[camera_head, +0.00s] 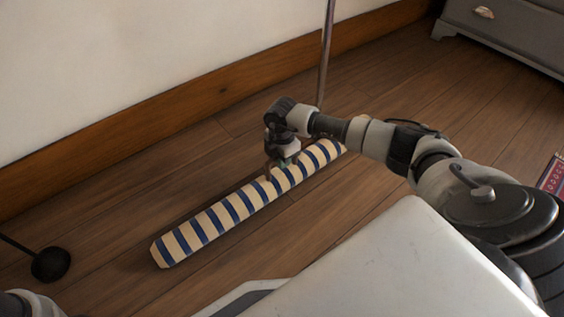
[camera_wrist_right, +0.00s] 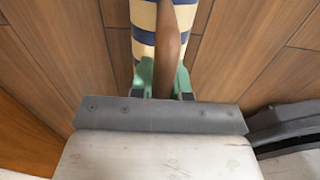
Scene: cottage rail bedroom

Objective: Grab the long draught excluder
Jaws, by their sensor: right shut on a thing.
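The long draught excluder (camera_head: 225,212) is a thick roll with cream and blue stripes. It lies diagonally on the wooden floor in the head view, its near end at the lower left. My right gripper (camera_head: 282,165) is at its top, right of its middle, with the fingers pointing down. In the right wrist view, a brown strip (camera_wrist_right: 168,55) stands between the green fingertips, in front of the striped roll (camera_wrist_right: 145,12). The right gripper is shut on this strip, which looks like a handle of the excluder. The roll's far end is partly behind my right arm. My left gripper is out of view.
A wall with a wooden skirting board (camera_head: 150,125) runs behind the excluder. A thin metal pole (camera_head: 326,50) rises behind my right gripper. A dark round thing on a rod (camera_head: 50,265) is at left. A grey cabinet (camera_head: 510,28) stands at upper right; a red rug (camera_head: 553,177) shows at the right edge.

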